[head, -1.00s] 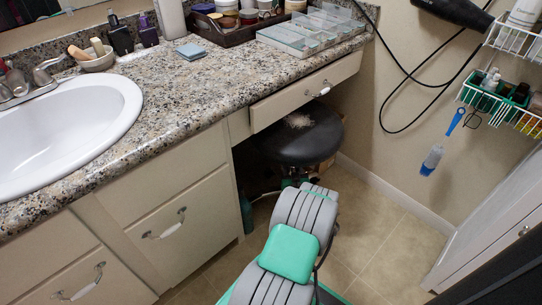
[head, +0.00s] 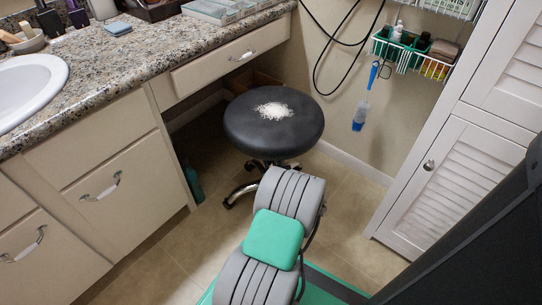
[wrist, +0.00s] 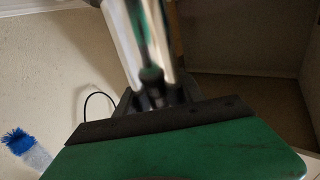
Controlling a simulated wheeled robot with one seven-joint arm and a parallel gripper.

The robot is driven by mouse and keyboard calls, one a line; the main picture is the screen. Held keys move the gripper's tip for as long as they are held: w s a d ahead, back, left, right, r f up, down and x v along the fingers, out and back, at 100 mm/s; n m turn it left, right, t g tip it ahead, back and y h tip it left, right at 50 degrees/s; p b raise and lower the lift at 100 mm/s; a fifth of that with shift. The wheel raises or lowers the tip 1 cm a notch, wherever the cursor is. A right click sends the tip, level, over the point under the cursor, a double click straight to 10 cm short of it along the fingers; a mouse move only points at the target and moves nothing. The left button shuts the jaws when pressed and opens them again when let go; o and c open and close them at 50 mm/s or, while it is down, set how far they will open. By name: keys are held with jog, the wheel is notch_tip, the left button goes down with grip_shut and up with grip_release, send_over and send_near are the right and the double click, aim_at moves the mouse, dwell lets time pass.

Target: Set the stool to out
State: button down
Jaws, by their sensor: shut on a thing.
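The stool (head: 250,132) has a round black seat with a white patch of powder or fluff on top, and chrome legs on the floor. It stands upright in front of the kneehole under the counter drawer, its seat mostly clear of the counter. My arm reaches low to its near side, and my gripper is hidden there in the head view. In the wrist view my gripper (wrist: 152,88) is shut on a blurred, shiny metal part of the stool (wrist: 128,45). The exact contact is hard to see.
The counter front with a drawer (head: 228,62) and cabinets (head: 110,190) is at left. A white louvred cabinet (head: 425,190) stands at right. A teal bottle (head: 192,182) stands by the cabinet. Floor tiles are free right of the stool.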

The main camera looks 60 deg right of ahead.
jog(key=shift+s+d, duration=0.15)
jog(key=shift+d, duration=0.1)
jog(key=c, duration=1)
grip_release()
jog(key=shift+f, duration=0.1)
jog(key=o, duration=0.3)
jog(key=shift+w+a, duration=0.15)
jog(key=shift+w, duration=0.1)
jog(key=shift+a, duration=0.1)
jog(key=p+v, duration=0.2)
jog(key=v, duration=0.5)
jog(key=shift+s, duration=0.15)
jog(key=shift+s+a, duration=0.15)
jog(key=shift+a, duration=0.05)
